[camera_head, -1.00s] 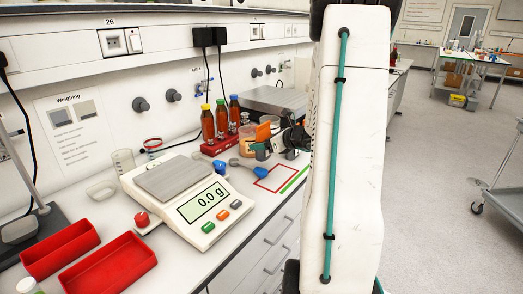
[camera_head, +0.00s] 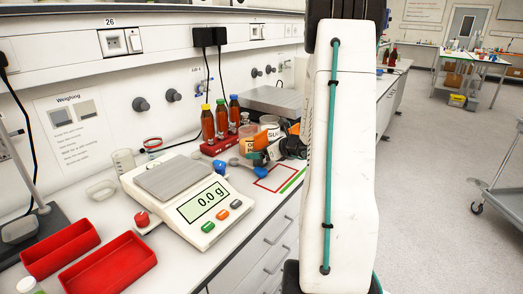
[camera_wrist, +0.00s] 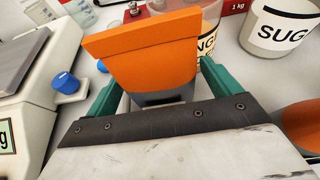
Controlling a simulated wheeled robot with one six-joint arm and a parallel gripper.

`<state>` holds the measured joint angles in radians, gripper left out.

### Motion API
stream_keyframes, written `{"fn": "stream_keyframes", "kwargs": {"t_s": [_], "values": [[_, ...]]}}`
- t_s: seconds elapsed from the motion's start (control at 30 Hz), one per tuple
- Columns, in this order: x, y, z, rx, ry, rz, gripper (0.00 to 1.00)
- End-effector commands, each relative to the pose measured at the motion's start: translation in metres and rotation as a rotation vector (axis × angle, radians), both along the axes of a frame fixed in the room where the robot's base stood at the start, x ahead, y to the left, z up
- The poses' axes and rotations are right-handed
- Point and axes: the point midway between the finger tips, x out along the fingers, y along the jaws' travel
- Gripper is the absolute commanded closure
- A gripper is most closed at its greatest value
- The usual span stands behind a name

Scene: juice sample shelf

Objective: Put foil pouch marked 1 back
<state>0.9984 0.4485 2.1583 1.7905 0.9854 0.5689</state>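An orange packet with a grey lower part (camera_wrist: 150,48) sits between the teal fingers of my gripper (camera_wrist: 158,88), which look shut on it. No number shows on its visible side, so I cannot confirm it is foil pouch 1. In the head view my gripper (camera_head: 272,150) is low over the back of the bench, with the orange packet (camera_head: 258,143) at its tip, close to the orange-labelled jar (camera_head: 246,134). My arm hides part of the bench. I cannot tell whether the packet touches the bench.
A sugar jar (camera_wrist: 285,28) stands behind at right. Juice bottles (camera_head: 221,118) stand in a red rack (camera_head: 221,146). A balance (camera_head: 205,225) reading 0.0 g and a blue-topped item (camera_head: 219,169) are left of the gripper. A red outlined square (camera_head: 270,186) is bare at its front.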

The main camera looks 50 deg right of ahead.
Motion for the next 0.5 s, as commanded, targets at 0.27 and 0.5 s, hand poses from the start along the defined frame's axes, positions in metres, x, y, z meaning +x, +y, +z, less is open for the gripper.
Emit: {"fn": "stream_keyframes", "kwargs": {"t_s": [0.27, 0.5], "values": [[0.0, 0.0, 0.002, -0.001, 0.0, 0.0, 0.11], [-0.03, -0.004, 0.016, -0.002, 0.0, -0.005, 0.11]]}}
